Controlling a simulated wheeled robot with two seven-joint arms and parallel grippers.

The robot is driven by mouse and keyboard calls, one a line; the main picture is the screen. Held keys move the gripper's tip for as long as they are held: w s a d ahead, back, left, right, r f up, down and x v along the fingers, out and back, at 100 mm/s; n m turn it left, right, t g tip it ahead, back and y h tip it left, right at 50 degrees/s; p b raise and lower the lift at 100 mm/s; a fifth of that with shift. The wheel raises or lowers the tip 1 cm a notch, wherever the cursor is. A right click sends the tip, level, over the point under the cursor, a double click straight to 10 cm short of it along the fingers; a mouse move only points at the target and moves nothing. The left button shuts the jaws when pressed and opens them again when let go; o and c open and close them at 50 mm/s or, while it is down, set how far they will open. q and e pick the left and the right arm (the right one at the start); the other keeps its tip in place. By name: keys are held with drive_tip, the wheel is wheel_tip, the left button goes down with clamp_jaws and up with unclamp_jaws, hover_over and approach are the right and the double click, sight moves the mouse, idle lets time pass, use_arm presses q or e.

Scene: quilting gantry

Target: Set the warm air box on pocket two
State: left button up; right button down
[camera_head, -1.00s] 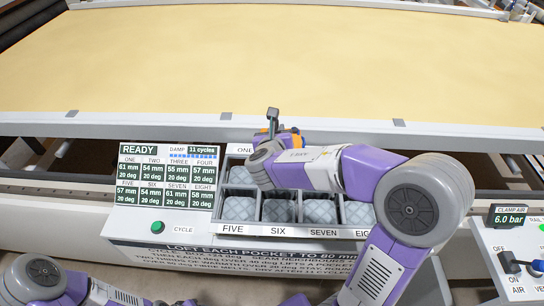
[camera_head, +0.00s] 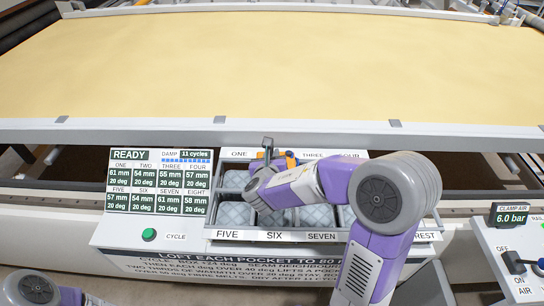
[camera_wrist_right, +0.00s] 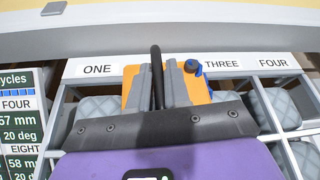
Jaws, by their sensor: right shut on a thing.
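The warm air box (camera_wrist_right: 131,84) is orange with a dark upright handle (camera_wrist_right: 156,75) and a blue-and-black knob (camera_wrist_right: 193,67). My right gripper (camera_wrist_right: 159,88) is shut on its handle. The box covers the label between ONE and THREE, over the pocket two area. In the head view a little orange of the box (camera_head: 291,155) shows behind my right gripper (camera_head: 266,165). Its underside is hidden, so I cannot tell whether it touches the pocket. My left gripper is out of view; only part of that arm shows at bottom left.
The pocket tray (camera_head: 327,236) holds several grey quilted pads (camera_wrist_right: 97,107). A display (camera_head: 160,181) reads READY, with a green CYCLE button (camera_head: 149,235) below. A clamp air panel (camera_head: 510,250) stands at right. The gantry's front rail (camera_head: 180,132) runs behind the tray.

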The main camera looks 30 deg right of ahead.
drive_tip(key=c, duration=1.1)
unclamp_jaws()
drive_tip(key=shift+r+p, duration=0.15)
drive_tip(key=shift+p, duration=0.15)
drive_tip(key=p+v, duration=0.1)
drive_tip(key=v, duration=1.1)
drive_tip(key=shift+p, duration=0.4)
